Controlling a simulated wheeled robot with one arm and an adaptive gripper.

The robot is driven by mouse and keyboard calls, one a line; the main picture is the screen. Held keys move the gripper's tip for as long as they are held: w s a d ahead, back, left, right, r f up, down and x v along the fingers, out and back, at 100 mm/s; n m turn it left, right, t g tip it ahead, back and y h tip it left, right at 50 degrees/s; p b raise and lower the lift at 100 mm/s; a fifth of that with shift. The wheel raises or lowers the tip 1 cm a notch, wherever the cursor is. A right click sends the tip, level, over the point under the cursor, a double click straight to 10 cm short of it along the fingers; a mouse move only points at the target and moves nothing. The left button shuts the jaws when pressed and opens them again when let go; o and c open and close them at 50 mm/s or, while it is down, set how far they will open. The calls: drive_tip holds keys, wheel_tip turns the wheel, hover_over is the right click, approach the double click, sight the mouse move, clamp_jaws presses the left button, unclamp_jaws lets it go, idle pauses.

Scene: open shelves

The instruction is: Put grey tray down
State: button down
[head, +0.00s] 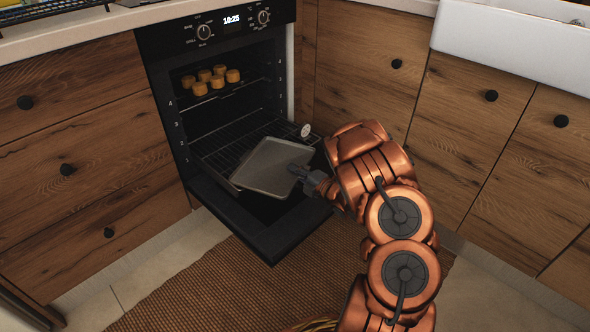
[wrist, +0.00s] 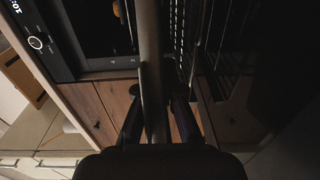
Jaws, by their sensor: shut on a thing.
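The grey tray (head: 272,167) is a flat, rounded rectangle in the head view, at the mouth of the open oven, above the lowered door. My gripper (head: 306,176) is shut on its right edge. In the wrist view the tray (wrist: 152,70) shows edge-on as a thin upright strip, between the two fingers of my gripper (wrist: 157,118). A wire rack (head: 222,147) lies behind and beside the tray, partly hidden by it. I cannot tell whether the tray touches the rack.
The oven door (head: 262,238) is folded down in front. Several small yellow-brown items (head: 212,79) sit on an upper oven shelf. A round white-faced thing (head: 306,130) is near the rack's right end. Wooden cabinets flank the oven, and a woven rug (head: 190,290) covers the floor.

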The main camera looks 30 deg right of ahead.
sight(295, 158)
drive_tip(key=w+d, duration=0.1)
drive_tip(key=w+d+b, duration=0.1)
drive_tip(key=w, duration=0.1)
drive_tip(key=w+d, duration=0.1)
drive_tip(key=w, duration=0.1)
drive_tip(key=shift+w+d+f, duration=0.1)
drive_tip(key=shift+d+f, duration=0.15)
drive_tip(key=shift+f, duration=0.1)
drive_tip(key=shift+f+b, duration=1.1)
drive_tip(key=shift+f, duration=0.55)
drive_tip(key=shift+f, duration=0.2)
drive_tip(key=c, duration=1.3)
unclamp_jaws()
drive_tip(key=shift+r, duration=0.2)
drive_tip(key=shift+s+d, duration=0.1)
drive_tip(key=shift+s, duration=0.2)
drive_tip(key=p+v, duration=0.3)
drive_tip(key=v, duration=0.8)
drive_tip(key=shift+s, duration=0.15)
